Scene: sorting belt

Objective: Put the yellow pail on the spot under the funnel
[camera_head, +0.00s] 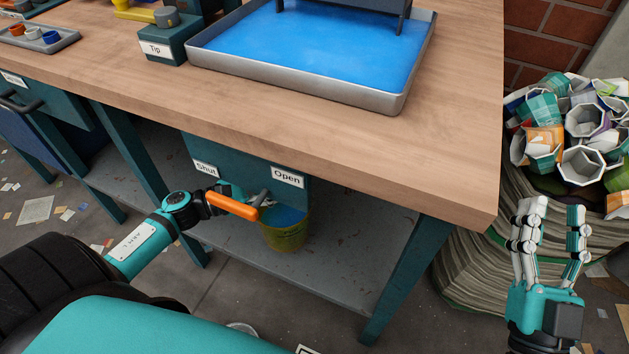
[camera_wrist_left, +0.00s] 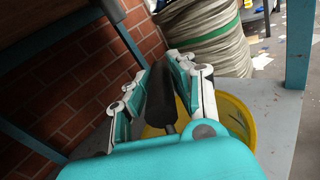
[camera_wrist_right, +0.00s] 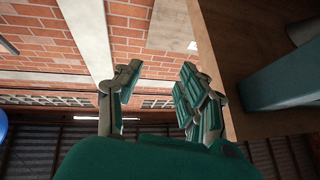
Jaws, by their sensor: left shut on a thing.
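The yellow pail (camera_head: 284,240) stands upright on the grey lower shelf under the bench, below the tap, with blue material inside. Part of its rim shows in the left wrist view (camera_wrist_left: 240,118), behind my left gripper. My right gripper (camera_head: 547,222) is open and empty, right of the bench, fingers up. I cannot make out a funnel or a marked spot.
A metal tray (camera_head: 300,78) of blue material sits on the wooden bench top (camera_head: 430,140). A teal block labelled "Tip" (camera_head: 165,48) stands left of it. A bench leg (camera_head: 400,275) stands right of the pail. Beyond are a ribbed container (camera_head: 470,260) and piled paper cups (camera_head: 580,165).

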